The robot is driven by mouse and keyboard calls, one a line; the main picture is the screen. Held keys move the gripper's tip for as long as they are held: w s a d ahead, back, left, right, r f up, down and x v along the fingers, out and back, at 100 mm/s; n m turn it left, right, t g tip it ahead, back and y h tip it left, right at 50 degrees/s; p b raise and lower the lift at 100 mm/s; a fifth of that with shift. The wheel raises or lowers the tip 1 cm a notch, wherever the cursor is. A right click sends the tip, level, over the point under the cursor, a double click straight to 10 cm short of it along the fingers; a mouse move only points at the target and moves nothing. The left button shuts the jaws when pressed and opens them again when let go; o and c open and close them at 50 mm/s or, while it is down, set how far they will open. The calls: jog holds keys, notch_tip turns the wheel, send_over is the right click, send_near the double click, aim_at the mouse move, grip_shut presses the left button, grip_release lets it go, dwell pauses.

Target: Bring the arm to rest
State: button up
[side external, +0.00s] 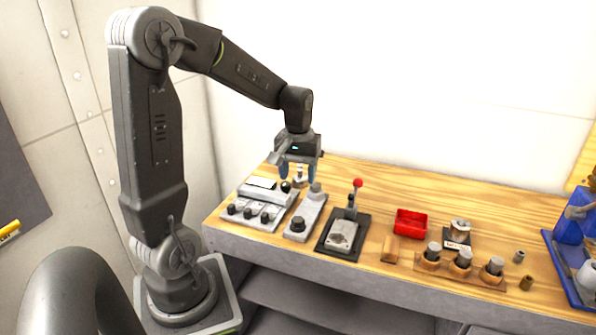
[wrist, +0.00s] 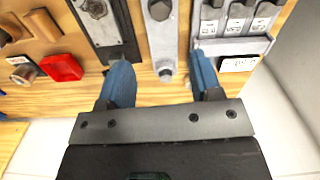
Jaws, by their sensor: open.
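My gripper (side external: 298,172) hangs fingers down above the left part of the wooden bench, over the back end of a grey bar-shaped fixture (side external: 306,216). In the wrist view, its two blue fingers (wrist: 160,85) are spread apart with nothing held between them. The same grey fixture (wrist: 160,40) shows in the gap beyond the fingertips. I cannot tell how far the fingertips are above it.
A switch box (side external: 262,204) stands left of the fixture. A red-knobbed lever device (side external: 343,232), a red tray (side external: 410,223) and several capped cylinders (side external: 461,262) stand to the right. A blue vise-like tool (side external: 570,250) is at the far right.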

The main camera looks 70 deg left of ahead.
jog(key=shift+r, duration=0.2)
jog(key=s+d+r+m+t, duration=0.2)
jog(key=s+d+r+m, duration=0.2)
jog(key=d, duration=0.5)
jog(key=s+d+r+m+t, duration=0.3)
jog(key=s+d+m, duration=0.3)
jog(key=d, duration=0.4)
jog(key=shift+r+t, duration=0.3)
jog(key=shift+r, duration=0.05)
jog(key=shift+w, duration=0.1)
